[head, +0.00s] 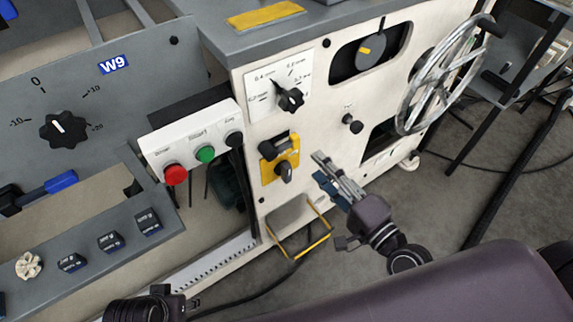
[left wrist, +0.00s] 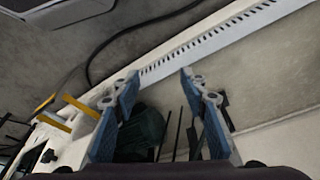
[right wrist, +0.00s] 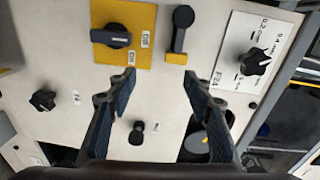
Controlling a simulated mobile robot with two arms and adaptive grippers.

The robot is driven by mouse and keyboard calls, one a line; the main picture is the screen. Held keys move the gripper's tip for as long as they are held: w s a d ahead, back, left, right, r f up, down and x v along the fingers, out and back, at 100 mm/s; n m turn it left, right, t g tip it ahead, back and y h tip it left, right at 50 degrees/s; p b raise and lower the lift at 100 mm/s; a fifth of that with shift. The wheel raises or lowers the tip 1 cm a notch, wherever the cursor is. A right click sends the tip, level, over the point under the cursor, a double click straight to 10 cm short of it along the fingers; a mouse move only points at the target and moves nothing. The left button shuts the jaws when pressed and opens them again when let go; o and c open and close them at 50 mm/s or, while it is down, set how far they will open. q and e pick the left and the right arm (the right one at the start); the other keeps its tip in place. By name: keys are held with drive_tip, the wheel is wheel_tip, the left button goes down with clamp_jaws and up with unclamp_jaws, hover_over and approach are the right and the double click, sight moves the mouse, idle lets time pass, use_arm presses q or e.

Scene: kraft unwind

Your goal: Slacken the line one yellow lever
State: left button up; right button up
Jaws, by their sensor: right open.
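A short black lever with a round knob (head: 266,148) sits on the cream machine face. It shows with its yellow base (right wrist: 177,58) in the right wrist view. Next to it is a yellow plate (head: 268,176) with a black rotary knob (head: 284,172); that plate also shows in the right wrist view (right wrist: 140,20). My right gripper (head: 320,168) is open and empty, to the right of the plate in the head view and apart from the lever. My left gripper (left wrist: 160,76) is open and empty, low over the floor; its fingers are not clear in the head view.
A white dial panel (head: 255,75) is above the lever. A white box (head: 190,138) with red and green buttons is to the left. A spoked handwheel (head: 440,75) is at upper right. A yellow bar frame (head: 322,240) stands low near the floor. Grey floor is open at right.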

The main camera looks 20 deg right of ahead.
sight(297, 144)
drive_tip(key=shift+m+t+y, duration=0.3)
drive_tip(key=shift+m, duration=0.1)
drive_tip(key=w+a, duration=0.1)
drive_tip(key=w, duration=0.1)
drive_tip(key=w+a+r, duration=0.1)
drive_tip(key=w+a+r+p, duration=0.1)
drive_tip(key=w, duration=0.1)
drive_tip(key=shift+w+a+r, duration=0.1)
drive_tip(key=shift+w+r, duration=0.1)
drive_tip(key=shift+w, duration=0.1)
use_arm(q)
drive_tip(key=shift+a+f, duration=0.15)
drive_tip(key=shift+f, duration=2.1)
use_arm(e)
drive_tip(key=shift+w+a+f, duration=0.1)
drive_tip(key=shift+w+a, duration=0.15)
drive_tip(key=shift+w, duration=0.4)
drive_tip(key=shift+c, duration=0.4)
clamp_jaws()
